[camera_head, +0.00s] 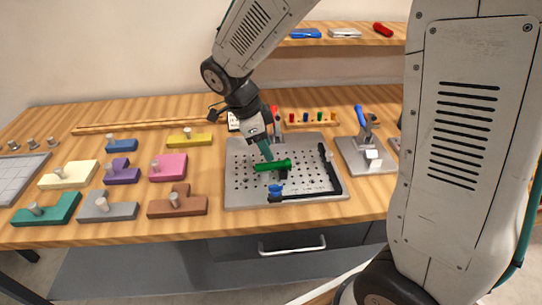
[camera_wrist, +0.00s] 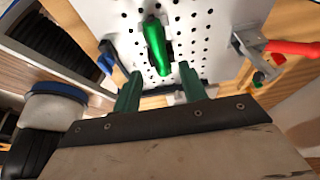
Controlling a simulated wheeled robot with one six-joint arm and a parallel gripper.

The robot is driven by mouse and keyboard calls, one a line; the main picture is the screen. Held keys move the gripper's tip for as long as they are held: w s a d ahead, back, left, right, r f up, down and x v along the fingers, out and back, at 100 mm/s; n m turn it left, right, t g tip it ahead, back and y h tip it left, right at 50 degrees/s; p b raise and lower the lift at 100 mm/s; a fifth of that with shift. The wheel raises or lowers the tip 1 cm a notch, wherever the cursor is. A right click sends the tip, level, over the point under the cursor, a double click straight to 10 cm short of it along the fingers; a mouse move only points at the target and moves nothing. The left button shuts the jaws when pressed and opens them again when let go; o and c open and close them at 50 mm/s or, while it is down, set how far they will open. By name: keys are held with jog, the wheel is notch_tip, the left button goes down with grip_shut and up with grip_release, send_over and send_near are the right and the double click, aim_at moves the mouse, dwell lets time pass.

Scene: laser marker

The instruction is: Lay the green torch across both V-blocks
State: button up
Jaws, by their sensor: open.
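The green torch (camera_head: 273,165) lies roughly level over the perforated metal plate (camera_head: 240,188). In the wrist view the torch (camera_wrist: 157,46) lies lengthwise ahead of the fingers, with dark pieces showing beside and under it. These may be the V-blocks; they are mostly hidden by the torch, and I cannot tell whether it rests in both. My gripper (camera_head: 267,153) is just above the torch in the head view, its green fingers pointing down. In the wrist view my gripper (camera_wrist: 160,88) has its fingers spread apart with nothing between them, and the torch's near end lies beyond the fingertips.
A black L-shaped fence (camera_head: 328,168) edges the plate's right and front, with a blue piece (camera_head: 276,190) at the front. A blue-handled toggle fixture (camera_head: 366,125) stands to the right. Several coloured blocks with pegs, including a pink one (camera_head: 168,167), fill the bench's left.

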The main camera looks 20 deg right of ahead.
jog(key=s+v, duration=0.1)
jog(key=v, duration=0.7)
jog(key=s+d+r+n+t+y, duration=0.1)
jog(key=s+d+r+n+y, duration=0.1)
jog(key=s+n, duration=0.8)
jog(key=s+d+r+n+t+y, duration=0.1)
jog(key=s+d+n, duration=0.4)
jog(key=s+n, duration=0.6)
jog(key=shift+s+r+n+t+y, duration=0.3)
jog(key=shift+s+r+y, duration=0.1)
jog(key=shift+s+r, duration=0.15)
jog(key=shift+d, duration=0.1)
dwell(0.7)
